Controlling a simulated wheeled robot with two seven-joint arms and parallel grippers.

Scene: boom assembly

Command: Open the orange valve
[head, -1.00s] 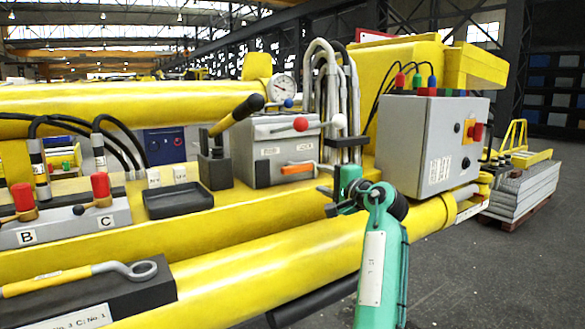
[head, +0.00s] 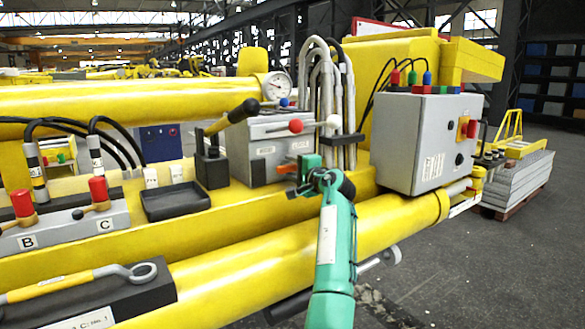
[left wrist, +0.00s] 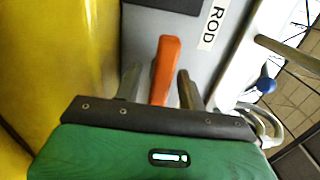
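The orange valve (head: 286,169) is a short orange lever on the front of the grey box in the head view, partly hidden by my left gripper (head: 301,180). In the left wrist view the orange valve's handle (left wrist: 165,66) stands between the two fingers of my left gripper (left wrist: 159,88). The fingers are open, one on each side of the handle, with a visible gap on both sides. The handle's lower end is hidden behind the gripper body. My right gripper is not in view.
The grey valve box (head: 262,130) carries a red-knobbed lever (head: 296,126). Bent grey pipes (head: 330,95) rise behind it. A control cabinet (head: 425,140) stands to the right. A yellow boom tube (head: 250,250) runs below. A black tray (head: 175,202) sits left.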

